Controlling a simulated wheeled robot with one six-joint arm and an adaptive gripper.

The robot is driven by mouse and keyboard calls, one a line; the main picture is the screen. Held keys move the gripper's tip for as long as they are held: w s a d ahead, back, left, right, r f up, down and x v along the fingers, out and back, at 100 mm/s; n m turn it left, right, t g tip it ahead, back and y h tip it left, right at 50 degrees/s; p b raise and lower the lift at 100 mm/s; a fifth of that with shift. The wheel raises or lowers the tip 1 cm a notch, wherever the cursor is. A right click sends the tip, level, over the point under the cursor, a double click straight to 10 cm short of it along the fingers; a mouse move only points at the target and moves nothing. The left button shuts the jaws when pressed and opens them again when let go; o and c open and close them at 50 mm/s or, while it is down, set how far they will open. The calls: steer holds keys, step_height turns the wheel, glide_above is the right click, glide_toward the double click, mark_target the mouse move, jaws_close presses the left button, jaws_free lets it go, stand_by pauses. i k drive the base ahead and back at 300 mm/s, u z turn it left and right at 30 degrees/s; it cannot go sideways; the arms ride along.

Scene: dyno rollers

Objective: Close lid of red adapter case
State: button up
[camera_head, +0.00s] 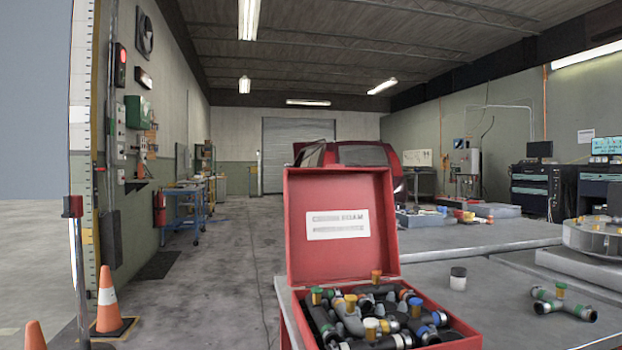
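The red adapter case (301,296) sits at the near left corner of a grey table. Its lid (340,260) stands open, roughly upright at the back of the case, with a white label on its inner face. The case holds several dark pipe-like adapters (350,318) with green, orange, yellow, blue and white caps. The near part of the case is cut off by the bottom of the picture. My gripper is not in view.
A small dark-capped white jar (458,281) and a T-shaped adapter (562,304) lie right of the case. A round tray (590,240) stands farther right. Open floor (225,290) lies left of the table; traffic cones (108,300) stand at far left.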

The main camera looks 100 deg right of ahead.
mark_target(341, 224)
steer(key=z, duration=2.2)
steer(key=i, duration=2.4)
steer(key=z, duration=4.05)
steer(key=k, duration=0.65)
steer(key=u, duration=0.4)
